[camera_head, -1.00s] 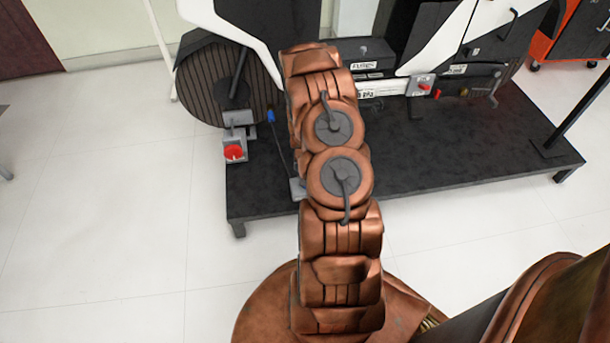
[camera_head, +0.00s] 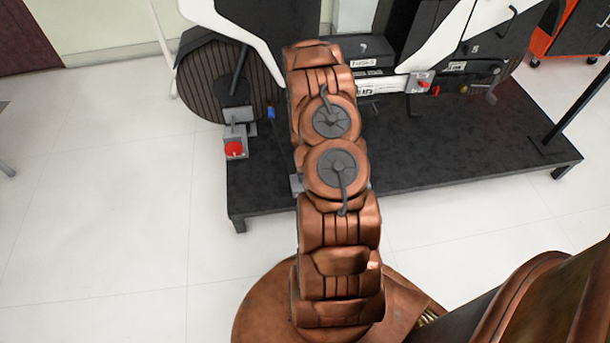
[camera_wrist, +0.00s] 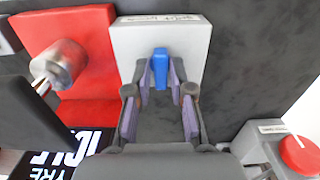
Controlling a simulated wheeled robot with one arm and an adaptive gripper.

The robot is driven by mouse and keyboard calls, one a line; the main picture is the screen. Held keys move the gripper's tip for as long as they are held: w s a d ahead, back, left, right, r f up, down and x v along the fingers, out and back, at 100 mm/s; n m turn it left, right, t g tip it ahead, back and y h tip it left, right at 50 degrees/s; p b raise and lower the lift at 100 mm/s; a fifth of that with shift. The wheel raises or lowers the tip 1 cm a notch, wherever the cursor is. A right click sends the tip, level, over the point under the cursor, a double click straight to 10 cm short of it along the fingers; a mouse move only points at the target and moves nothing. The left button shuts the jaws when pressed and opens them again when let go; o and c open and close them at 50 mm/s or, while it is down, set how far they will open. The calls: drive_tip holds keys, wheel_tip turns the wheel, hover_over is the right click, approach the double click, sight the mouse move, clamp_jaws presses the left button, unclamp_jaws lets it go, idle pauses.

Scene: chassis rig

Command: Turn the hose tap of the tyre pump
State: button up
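A blue tap handle (camera_wrist: 160,66) stands on a pale grey box (camera_wrist: 208,45) with a label along its top edge, in the wrist view. My gripper (camera_wrist: 160,80) is open, with one finger on each side of the blue handle. Gaps show between the handle and the fingers; whether either finger touches it I cannot tell.
Left of the grey box is a red block (camera_wrist: 75,25) with a round metal knob (camera_wrist: 60,64). A red round knob (camera_wrist: 300,153) on a grey housing is at lower right. In the head view, a black platform (camera_head: 420,150) carries the rig; open floor lies left.

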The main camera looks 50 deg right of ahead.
drive_tip(key=shift+o, duration=1.2)
wheel_tip(320, 180, up, 12)
drive_tip(key=shift+r, duration=0.1)
idle(0.4)
